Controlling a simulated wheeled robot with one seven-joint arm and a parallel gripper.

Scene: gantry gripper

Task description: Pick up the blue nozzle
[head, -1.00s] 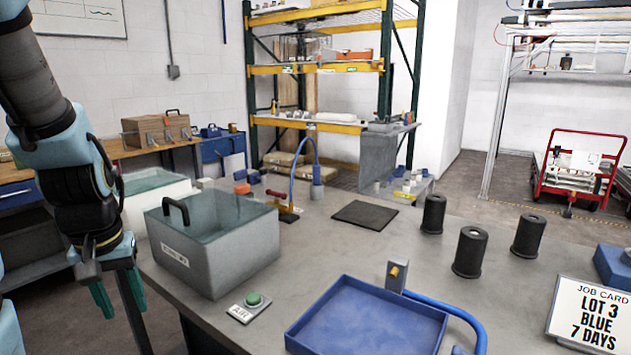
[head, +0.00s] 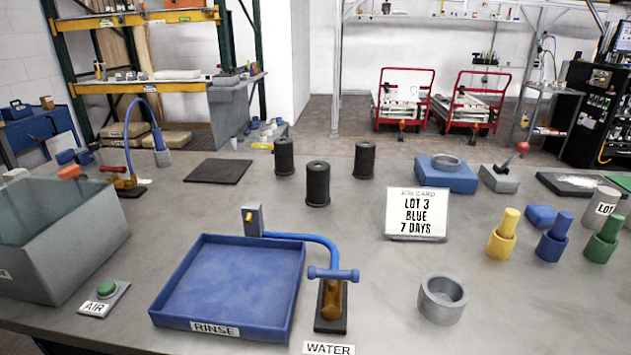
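A blue piece like a nozzle (head: 553,238) stands upright on the grey table at the right, a narrow cylinder on a wider round base. It is between a similar yellow piece (head: 502,237) and a similar green piece (head: 602,239). The three stand close together in a slanting row, apart from one another. My gripper is not in view.
A job card (head: 416,213) reads "LOT 3 BLUE 7 DAYS". A grey ring-shaped cup (head: 442,298) stands in front of the nozzles, a blue block (head: 540,215) behind. A water valve (head: 331,300) and blue rinse tray (head: 228,246) stand left. Table between card and yellow piece is clear.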

